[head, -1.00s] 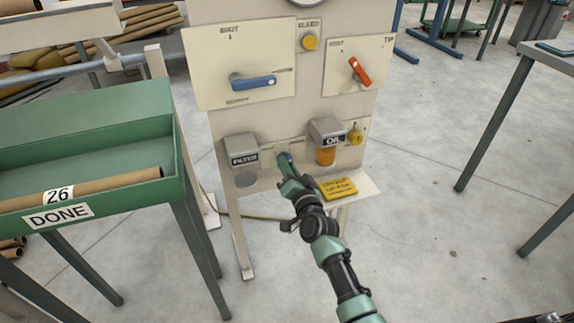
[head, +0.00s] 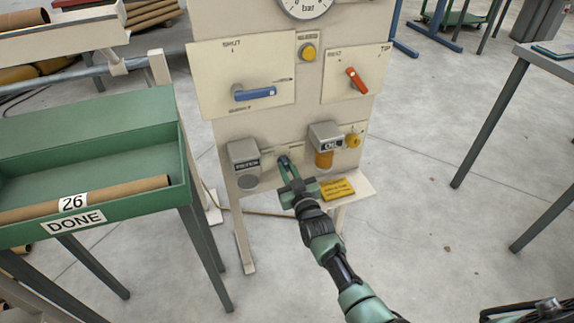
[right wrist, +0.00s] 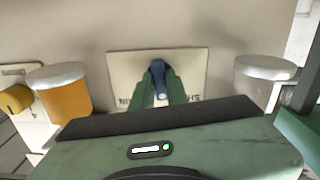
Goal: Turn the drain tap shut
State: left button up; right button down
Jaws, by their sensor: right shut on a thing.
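The drain tap (head: 283,159) is a small blue lever on a cream plate low on the panel, between the filter and oil units. In the right wrist view the blue lever (right wrist: 160,76) stands between the two green fingers. My right gripper (head: 289,172) is shut on it, and the fingers hide part of the lever. Lettering shows upside down along the plate (right wrist: 196,62) in the wrist view, partly covered by the gripper. I cannot read the lever's exact setting. My left gripper is not in view.
The grey filter unit (head: 243,153) is left of the tap. The oil unit (head: 325,135) with its amber bowl and a yellow knob (head: 353,140) are right. A yellow sign (head: 338,188) lies on the ledge below.

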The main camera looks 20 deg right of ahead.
jog(key=shift+n, duration=1)
jog(key=shift+n+p, duration=0.35)
jog(key=shift+n, duration=1.55)
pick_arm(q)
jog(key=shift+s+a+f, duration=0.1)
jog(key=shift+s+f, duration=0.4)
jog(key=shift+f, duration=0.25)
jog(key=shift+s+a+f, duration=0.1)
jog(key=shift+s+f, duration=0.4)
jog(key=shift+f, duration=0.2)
pick_arm(e)
jog(key=shift+n, duration=0.8)
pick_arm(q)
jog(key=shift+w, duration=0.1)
pick_arm(e)
jog(key=c, duration=1.4)
grip_release()
